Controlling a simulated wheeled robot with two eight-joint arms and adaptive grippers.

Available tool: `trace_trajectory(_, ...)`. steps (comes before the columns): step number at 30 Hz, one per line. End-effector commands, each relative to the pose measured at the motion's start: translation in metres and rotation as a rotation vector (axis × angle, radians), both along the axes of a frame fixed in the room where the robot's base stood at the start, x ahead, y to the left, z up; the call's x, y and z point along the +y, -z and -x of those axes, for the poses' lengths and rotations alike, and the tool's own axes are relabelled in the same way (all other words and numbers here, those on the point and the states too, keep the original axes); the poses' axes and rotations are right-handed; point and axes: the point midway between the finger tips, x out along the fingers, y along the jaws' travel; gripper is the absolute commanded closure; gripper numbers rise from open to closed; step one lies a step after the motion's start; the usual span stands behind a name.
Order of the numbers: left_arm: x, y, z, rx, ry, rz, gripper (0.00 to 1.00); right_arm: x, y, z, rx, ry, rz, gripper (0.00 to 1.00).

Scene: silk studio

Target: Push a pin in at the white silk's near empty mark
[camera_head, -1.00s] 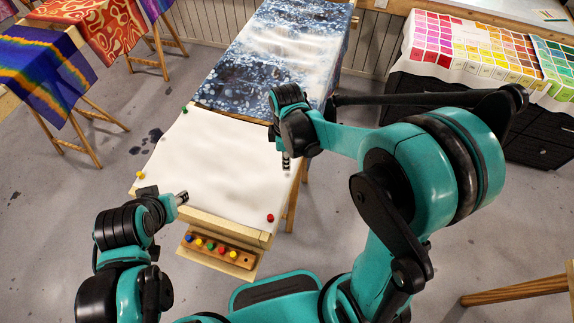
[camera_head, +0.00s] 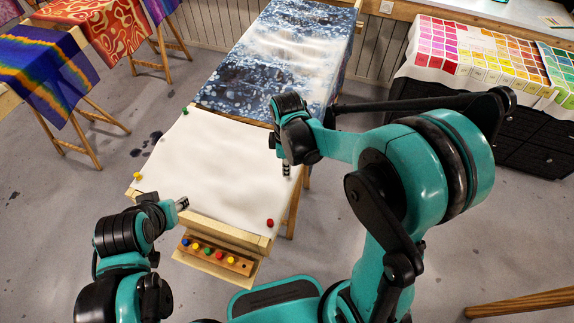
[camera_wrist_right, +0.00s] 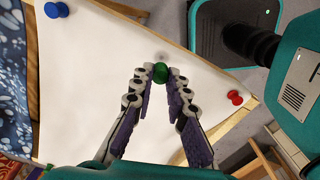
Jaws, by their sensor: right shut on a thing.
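The white silk (camera_head: 215,165) is stretched on a wooden frame, with a green pin (camera_head: 185,111), a yellow pin (camera_head: 137,177) and a red pin (camera_head: 270,223) at its edges. My right gripper (camera_head: 286,170) is over the silk's right side. In the right wrist view my right gripper (camera_wrist_right: 161,78) is shut on a green pin (camera_wrist_right: 160,74). A small grey spot (camera_wrist_right: 163,57) shows on the silk just past that pin; whether the pin touches the silk I cannot tell. A blue pin (camera_wrist_right: 56,9) also shows there. My left gripper (camera_head: 183,204) is by the near-left frame edge; its opening is unclear.
A wooden pin rack (camera_head: 216,254) with several coloured pins hangs at the frame's near side. Blue patterned silk (camera_head: 270,60) lies beyond the white silk. A colour-swatch cloth (camera_head: 470,50) is at the far right. The white silk's middle is clear.

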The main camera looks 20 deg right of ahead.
Motion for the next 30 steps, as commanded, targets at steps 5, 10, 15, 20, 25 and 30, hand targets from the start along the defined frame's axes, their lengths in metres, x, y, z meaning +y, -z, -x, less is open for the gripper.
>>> trace_trajectory(5,0.000,0.011,0.000,0.000,0.000,0.000,0.60,0.000,0.014,0.000,0.000,0.000,0.000,0.97)
trace_trajectory(10,0.000,0.019,0.000,0.000,0.000,0.000,0.60,0.000,0.024,0.000,0.000,0.000,0.000,0.97)
trace_trajectory(15,0.000,0.028,0.000,0.000,0.000,0.000,0.60,0.000,0.035,0.000,0.000,0.000,0.000,0.97)
trace_trajectory(20,0.000,0.033,0.000,0.000,0.000,0.000,0.60,0.000,0.042,0.000,0.000,0.000,0.000,0.97)
trace_trajectory(25,0.000,0.035,0.000,0.000,0.000,0.000,0.60,0.000,0.043,0.000,0.000,0.000,0.000,0.97)
trace_trajectory(30,0.000,0.034,0.000,0.000,0.000,0.000,0.60,0.000,0.043,0.000,0.000,0.000,0.000,0.97)
